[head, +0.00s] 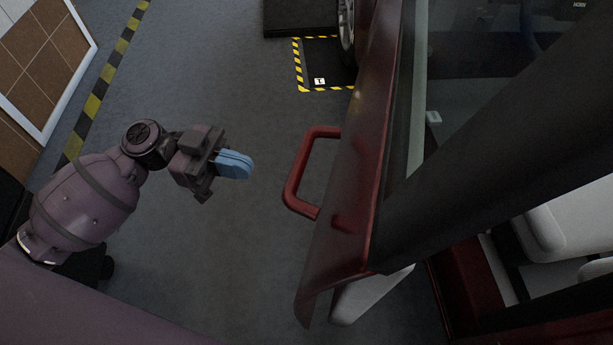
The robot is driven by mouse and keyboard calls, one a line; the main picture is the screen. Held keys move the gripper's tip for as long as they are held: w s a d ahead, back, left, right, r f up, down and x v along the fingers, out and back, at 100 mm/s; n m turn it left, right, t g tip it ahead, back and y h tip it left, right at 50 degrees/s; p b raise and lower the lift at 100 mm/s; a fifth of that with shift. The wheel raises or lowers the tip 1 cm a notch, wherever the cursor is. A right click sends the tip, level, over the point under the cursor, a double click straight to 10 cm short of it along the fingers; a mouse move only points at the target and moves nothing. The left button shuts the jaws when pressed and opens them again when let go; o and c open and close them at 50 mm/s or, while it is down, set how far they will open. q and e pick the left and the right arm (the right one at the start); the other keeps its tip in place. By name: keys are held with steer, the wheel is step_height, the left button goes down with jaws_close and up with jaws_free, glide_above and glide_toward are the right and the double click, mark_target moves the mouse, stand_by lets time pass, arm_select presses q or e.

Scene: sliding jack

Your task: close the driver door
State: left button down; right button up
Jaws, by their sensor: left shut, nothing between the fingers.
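The driver door (345,215) of a dark red car stands open in the middle of the head view, seen from above along its edge. A red loop handle (296,180) sticks out from its outer face toward the left. My left gripper (248,166) is shut and empty, with blue fingertips pointing right toward the handle. A gap of bare floor shows between the fingertips and the handle. My right gripper is not in view.
A light seat (570,215) and the dark door frame (490,125) are at the right. A black pad with yellow-black edging (325,65) lies near a wheel (346,25) at the top. A white-framed tiled panel (45,65) is at the upper left. The grey floor (220,270) between is clear.

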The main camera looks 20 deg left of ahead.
mark_target(297, 179)
arm_select(q)
steer(key=d, duration=0.9)
steer(key=shift+w+d, duration=0.15)
steer(key=shift+d, duration=0.6)
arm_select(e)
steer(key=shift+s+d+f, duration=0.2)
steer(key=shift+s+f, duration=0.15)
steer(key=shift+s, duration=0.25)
arm_select(q)
steer(key=shift+d, duration=0.1)
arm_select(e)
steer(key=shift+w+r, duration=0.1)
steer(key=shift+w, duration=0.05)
